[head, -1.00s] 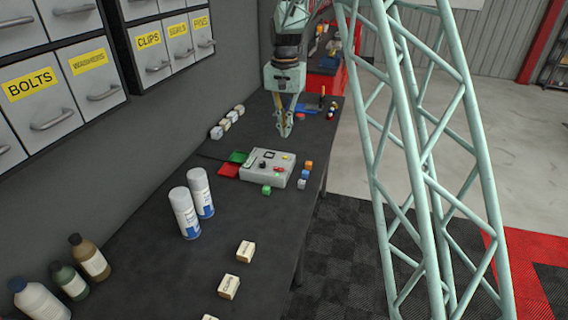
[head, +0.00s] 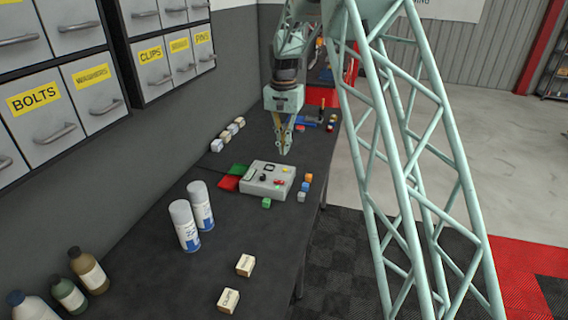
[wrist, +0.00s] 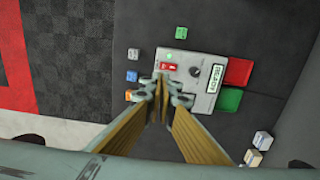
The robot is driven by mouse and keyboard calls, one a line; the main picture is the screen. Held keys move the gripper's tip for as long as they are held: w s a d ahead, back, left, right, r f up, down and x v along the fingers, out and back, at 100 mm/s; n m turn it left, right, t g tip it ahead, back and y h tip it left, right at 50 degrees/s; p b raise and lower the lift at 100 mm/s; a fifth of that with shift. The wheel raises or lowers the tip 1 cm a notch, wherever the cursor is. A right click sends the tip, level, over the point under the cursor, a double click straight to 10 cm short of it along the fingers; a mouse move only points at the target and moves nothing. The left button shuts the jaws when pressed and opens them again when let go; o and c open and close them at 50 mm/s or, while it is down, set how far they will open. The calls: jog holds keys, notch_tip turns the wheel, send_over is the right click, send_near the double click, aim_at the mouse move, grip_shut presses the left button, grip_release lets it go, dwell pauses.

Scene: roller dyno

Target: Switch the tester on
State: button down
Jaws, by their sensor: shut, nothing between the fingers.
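The tester is a light grey box (head: 257,186) on the dark bench, with a small display, a dark knob and red parts on its top. In the wrist view the tester (wrist: 190,56) lies just beyond my fingertips. That view shows a red rocker switch (wrist: 168,66), a black knob (wrist: 196,72) and a pale green display (wrist: 214,78) whose lettering is too small to read surely. My gripper (head: 284,152) is shut and empty, pointing down above the tester's far edge. In the wrist view its fingertips (wrist: 162,88) hide part of the tester's edge near the switch.
Red (head: 228,183) and green (head: 239,169) pads lie left of the tester. Small coloured cubes (head: 306,183) stand on its right, and a green cube (head: 266,202) in front. Two spray cans (head: 186,228) stand nearer. Labelled blocks (head: 245,265) lie on the front bench.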

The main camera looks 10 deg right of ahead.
aim_at(284, 182)
jog(key=shift+f+p, duration=0.35)
jog(key=shift+f, duration=6.55)
jog(key=shift+s+d+f+b, duration=0.1)
jog(key=shift+f+b, duration=0.3)
jog(key=shift+f, duration=0.05)
jog(key=shift+r, duration=0.15)
jog(key=shift+w+a+r, duration=0.3)
jog(key=shift+w+a, duration=0.05)
jog(key=shift+a, duration=0.2)
jog(key=shift+r, duration=0.15)
